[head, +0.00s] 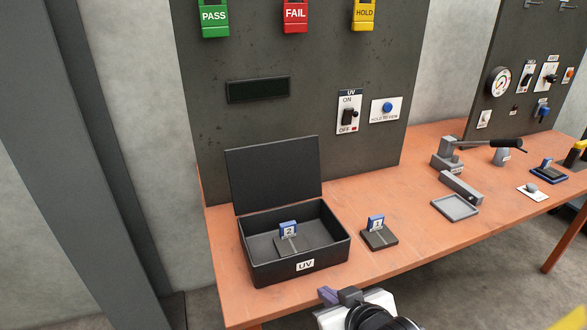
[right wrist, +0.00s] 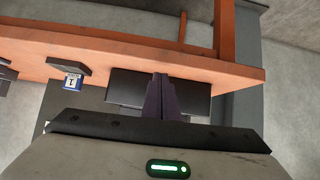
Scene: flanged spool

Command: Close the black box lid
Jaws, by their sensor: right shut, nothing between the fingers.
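The black box (head: 262,272), marked UV on its front, stands on the orange table near its left front edge. Its lid (head: 273,178) is open and stands up at the back, leaning slightly back. Inside the box a blue tag marked 2 (head: 288,229) stands on a dark base. My right gripper (head: 328,296) is in front of and below the box, apart from it, with purple fingers shut and empty. In the right wrist view the shut fingers (right wrist: 160,92) cover part of a dark box shape (right wrist: 126,86). My left gripper is not in view.
A second blue tag (head: 376,222) on a dark base stands just right of the box. A grey tray (head: 456,208) and a lever device (head: 447,155) are farther right. A dark panel (head: 222,130) with UV switches rises behind the lid. Table between box and tray is mostly clear.

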